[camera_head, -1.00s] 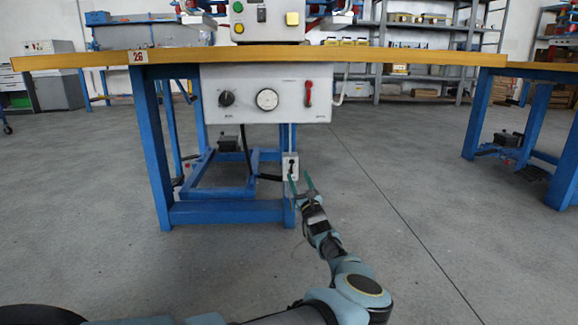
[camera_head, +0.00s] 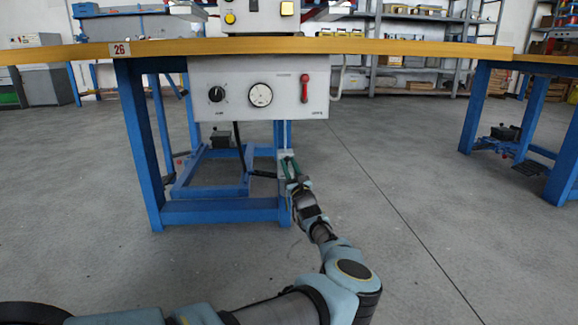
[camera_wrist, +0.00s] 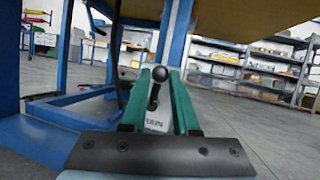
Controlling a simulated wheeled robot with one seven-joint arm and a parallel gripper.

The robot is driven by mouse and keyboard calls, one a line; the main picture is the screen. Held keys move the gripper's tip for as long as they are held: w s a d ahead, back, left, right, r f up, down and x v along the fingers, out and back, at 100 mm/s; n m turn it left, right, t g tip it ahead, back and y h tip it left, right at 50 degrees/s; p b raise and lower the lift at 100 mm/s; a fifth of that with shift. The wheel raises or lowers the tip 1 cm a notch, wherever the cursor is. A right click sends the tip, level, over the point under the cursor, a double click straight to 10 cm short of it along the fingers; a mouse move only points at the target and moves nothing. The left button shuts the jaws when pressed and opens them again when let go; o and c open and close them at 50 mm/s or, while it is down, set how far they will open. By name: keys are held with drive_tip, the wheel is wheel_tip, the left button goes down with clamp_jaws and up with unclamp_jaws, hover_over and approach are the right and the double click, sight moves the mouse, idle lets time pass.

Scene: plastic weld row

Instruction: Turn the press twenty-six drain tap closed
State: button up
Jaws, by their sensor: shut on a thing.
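The drain tap is a black lever with a round ball knob (camera_wrist: 160,74) on a pale plate (camera_wrist: 157,122) with partly covered lettering. It sits low beside a blue leg of press bench 26. In the wrist view the lever stands nearly upright, its knob leaning slightly right. My gripper (camera_wrist: 161,88) has its two green fingers on either side of the lever and is shut on it. In the head view my gripper (camera_head: 288,167) reaches the tap at the leg, and the fingers and wrist hide most of the plate.
The wooden bench top with the 26 label (camera_head: 121,49) spans above my gripper. A grey control box (camera_head: 260,88) with a black knob, a gauge and a red lever hangs under it. Blue legs and a low frame (camera_head: 215,210) stand left.

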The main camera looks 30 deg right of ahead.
clamp_jaws()
drive_tip(key=shift+r+n+p, duration=0.2)
drive_tip(key=shift+n+p, duration=0.2)
drive_tip(key=shift+p, duration=0.05)
drive_tip(key=shift+a+f+n+y+p, duration=0.15)
drive_tip(key=shift+n+y+p, duration=0.15)
drive_tip(key=shift+n+y, duration=0.15)
drive_tip(key=o, duration=0.7)
unclamp_jaws()
drive_tip(key=shift+c, duration=0.2)
drive_tip(key=p+v, duration=0.4)
drive_tip(key=v, duration=0.6)
drive_tip(key=shift+s+a+f, duration=0.15)
drive_tip(key=shift+s+f, duration=0.05)
drive_tip(key=shift+s, duration=0.15)
